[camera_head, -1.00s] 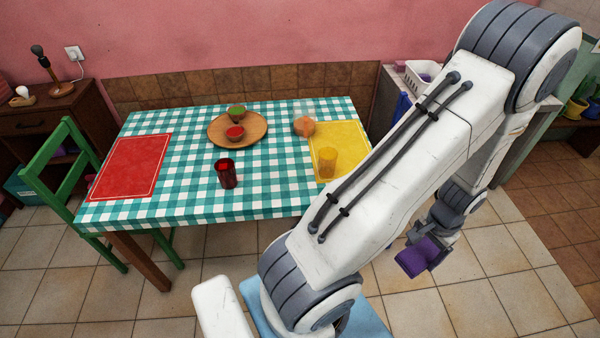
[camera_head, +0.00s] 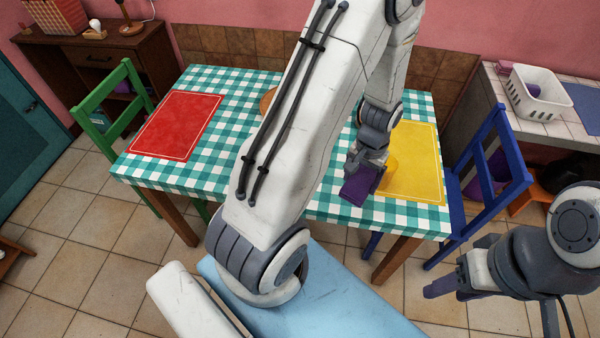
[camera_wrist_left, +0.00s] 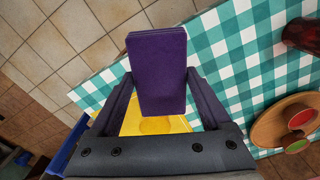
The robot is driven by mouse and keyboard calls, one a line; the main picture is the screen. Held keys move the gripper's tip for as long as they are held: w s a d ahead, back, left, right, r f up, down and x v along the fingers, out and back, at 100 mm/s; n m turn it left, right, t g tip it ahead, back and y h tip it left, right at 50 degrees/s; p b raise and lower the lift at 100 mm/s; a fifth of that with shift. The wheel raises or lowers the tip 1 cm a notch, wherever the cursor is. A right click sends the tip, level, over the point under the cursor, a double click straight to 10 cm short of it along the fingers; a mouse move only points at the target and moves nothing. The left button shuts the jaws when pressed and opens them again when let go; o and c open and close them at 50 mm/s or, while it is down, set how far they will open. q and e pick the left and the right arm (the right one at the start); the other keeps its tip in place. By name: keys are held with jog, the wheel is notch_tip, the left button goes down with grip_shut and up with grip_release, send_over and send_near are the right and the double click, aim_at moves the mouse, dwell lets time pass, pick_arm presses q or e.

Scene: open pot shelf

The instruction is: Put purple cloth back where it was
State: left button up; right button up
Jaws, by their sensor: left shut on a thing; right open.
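The purple cloth (camera_head: 358,186) is a folded block in my left gripper (camera_head: 366,172). It appears above the table's front edge, left of the yellow mat. In the left wrist view the cloth (camera_wrist_left: 157,70) sits upright between the two dark fingers of my left gripper (camera_wrist_left: 157,108), which are shut on it. The checked tablecloth and part of the yellow mat show beneath. My right gripper (camera_head: 447,284) is at the lower right, over the floor, open; nothing shows in it.
A white basket (camera_head: 513,95) with a purple thing inside stands on the tiled counter (camera_head: 560,125). A blue chair (camera_head: 515,180) stands between table and counter. The checked table (camera_head: 225,148) bears a red mat (camera_head: 176,125), yellow mat (camera_head: 425,165), red glass (camera_wrist_left: 302,35) and round wooden tray (camera_wrist_left: 264,128).

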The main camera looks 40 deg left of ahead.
pick_arm(q)
jog(key=a+f+n+b, duration=0.1)
jog(key=a+f, duration=0.1)
jog(key=a, duration=0.4)
jog(key=w+a+f+n+b, duration=0.1)
jog(key=a+f+n+b, duration=0.1)
jog(key=a, duration=0.3)
jog(key=a+f+n+b, duration=0.1)
jog(key=a+f+b, duration=0.1)
jog(key=a+f, duration=0.2)
jog(key=shift+w+a+f+n, duration=0.1)
jog(key=shift+w+a+n, duration=0.1)
jog(key=shift+a, duration=0.5)
jog(key=shift+w+a+f+n, duration=0.1)
jog(key=shift+w+a+n, duration=0.1)
jog(key=shift+a, duration=0.45)
notch_tip(320, 180, down, 4)
jog(key=shift+a+r, duration=0.1)
jog(key=shift+f, duration=0.2)
pick_arm(e)
notch_tip(320, 180, down, 7)
jog(key=shift+r, duration=0.15)
pick_arm(q)
jog(key=shift+f, duration=0.2)
jog(key=o, duration=1.1)
jog(key=shift+o, duration=0.2)
